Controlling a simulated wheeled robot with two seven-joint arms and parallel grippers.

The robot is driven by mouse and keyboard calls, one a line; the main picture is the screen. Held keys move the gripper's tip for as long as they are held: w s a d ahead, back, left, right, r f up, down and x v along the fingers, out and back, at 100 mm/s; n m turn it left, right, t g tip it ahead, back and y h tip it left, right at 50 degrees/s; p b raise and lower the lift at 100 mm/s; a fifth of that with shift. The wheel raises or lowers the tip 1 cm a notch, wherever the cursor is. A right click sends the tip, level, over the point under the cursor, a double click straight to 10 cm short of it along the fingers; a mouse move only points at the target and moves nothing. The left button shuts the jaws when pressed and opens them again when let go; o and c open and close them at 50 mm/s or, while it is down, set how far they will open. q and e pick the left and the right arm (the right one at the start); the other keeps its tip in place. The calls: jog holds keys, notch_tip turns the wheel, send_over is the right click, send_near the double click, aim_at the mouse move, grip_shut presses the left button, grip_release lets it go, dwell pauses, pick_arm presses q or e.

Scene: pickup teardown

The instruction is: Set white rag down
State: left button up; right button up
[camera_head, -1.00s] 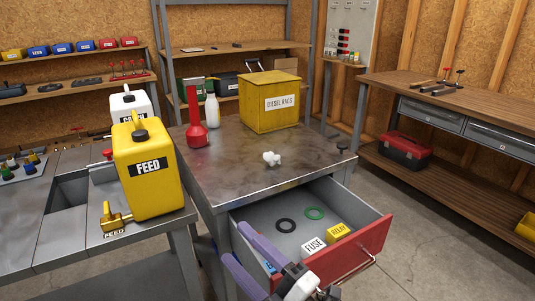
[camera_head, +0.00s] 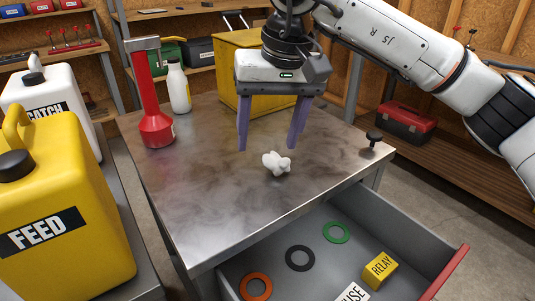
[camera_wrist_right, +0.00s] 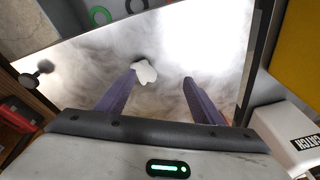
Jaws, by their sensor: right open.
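The white rag (camera_head: 276,163) is a small crumpled lump lying on the metal tabletop (camera_head: 205,195). My right gripper (camera_head: 266,148) is open and empty above the tabletop, its two purple fingers pointing down just behind the rag. In the right wrist view the rag (camera_wrist_right: 144,72) lies beyond the fingertips, nearer the left finger, and the gripper (camera_wrist_right: 160,76) is spread wide. Whether the fingertips touch the table is hard to tell. My left gripper is not in view.
An open drawer below holds an orange ring (camera_head: 257,287), a black ring (camera_head: 300,258), a green ring (camera_head: 336,232) and a yellow relay box (camera_head: 379,269). A red tool (camera_head: 155,125), a white bottle (camera_head: 179,88) and a yellow bin (camera_head: 236,50) stand at the back.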

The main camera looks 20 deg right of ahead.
aim_at(277, 156)
jog(key=d, duration=0.1)
jog(key=w+r, duration=0.1)
jog(key=d+h, duration=0.1)
jog(key=shift+w+d+r+t, duration=0.25)
jog(key=shift+w+d+t, duration=0.05)
jog(key=shift+d+t, duration=0.1)
jog(key=x, duration=0.4)
jog(key=shift+f, duration=0.45)
jog(key=x, duration=0.4)
jog(key=shift+s+f, duration=0.1)
jog(key=shift+f, duration=0.35)
pick_arm(q)
jog(key=shift+f, duration=0.45)
pick_arm(e)
jog(key=shift+c, duration=1.3)
jog(key=c, duration=0.9)
pick_arm(q)
jog(key=shift+w, duration=0.2)
pick_arm(e)
jog(key=shift+c, duration=0.3)
jog(key=shift+r, duration=0.1)
